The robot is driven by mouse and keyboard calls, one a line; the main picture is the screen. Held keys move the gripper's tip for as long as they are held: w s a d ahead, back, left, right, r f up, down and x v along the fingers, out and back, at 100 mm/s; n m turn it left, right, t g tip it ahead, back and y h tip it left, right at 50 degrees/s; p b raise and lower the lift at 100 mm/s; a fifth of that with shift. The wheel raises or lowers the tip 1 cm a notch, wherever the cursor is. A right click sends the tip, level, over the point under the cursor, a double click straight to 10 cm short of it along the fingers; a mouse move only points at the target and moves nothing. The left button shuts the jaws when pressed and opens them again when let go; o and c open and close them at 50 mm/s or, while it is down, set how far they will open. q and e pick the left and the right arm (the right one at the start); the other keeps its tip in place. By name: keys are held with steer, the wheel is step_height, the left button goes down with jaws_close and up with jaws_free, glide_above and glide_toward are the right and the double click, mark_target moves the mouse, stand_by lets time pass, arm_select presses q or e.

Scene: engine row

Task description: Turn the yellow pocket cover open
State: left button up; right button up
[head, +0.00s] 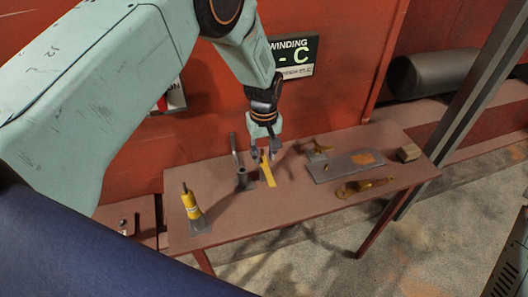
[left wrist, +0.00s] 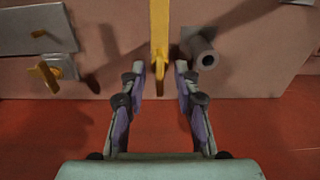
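The yellow cover (head: 268,175) is a narrow yellow bar on the brown bench; it also shows in the left wrist view (left wrist: 159,30), running in from the top edge. My left gripper (head: 265,150) is over its far end. In the left wrist view the two fingers (left wrist: 160,68) are apart, one on each side of the bar's end, with a visible gap on both sides. The gripper is open and holds nothing. Whether the fingertips are level with the bar is hard to tell. The right gripper is not in view.
A grey upright tube (head: 240,180) stands just left of the bar. A yellow-bodied tool (head: 190,207) stands at the bench's left end. To the right lie a grey plate (head: 334,170), a yellow winged part (head: 319,148), a brass-coloured piece (head: 362,188) and a wooden block (head: 408,153). A red wall is behind.

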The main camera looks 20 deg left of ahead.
mark_target(264, 154)
arm_select(q)
steer(key=shift+w, duration=0.1)
steer(key=shift+r, duration=0.3)
step_height(264, 154, up, 11)
steer(key=shift+r, duration=0.2)
stand_by(0.3)
